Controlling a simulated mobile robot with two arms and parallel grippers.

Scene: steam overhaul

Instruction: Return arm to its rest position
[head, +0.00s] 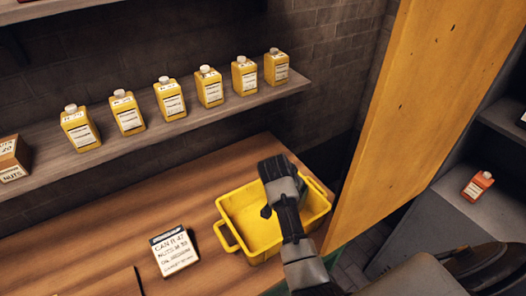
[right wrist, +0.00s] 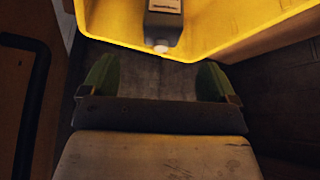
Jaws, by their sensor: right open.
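My right arm reaches over the yellow bin (head: 235,240) on the wooden bench in the head view, its dark end above the bin. In the right wrist view my right gripper (right wrist: 157,80) is open, its two green fingers wide apart with nothing between them. Just beyond the fingers, a dark-looking bottle (right wrist: 165,27) with a pale cap and a label shows against the inside of the yellow bin (right wrist: 120,22). In the head view my arm covers part of the bin's inside. My left gripper is not in view.
Several yellow bottles (head: 170,98) stand on a wall shelf (head: 45,165) behind the bench. A lettered card (head: 174,251) is left of the bin. A tall yellow panel (head: 425,90) rises close on the right.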

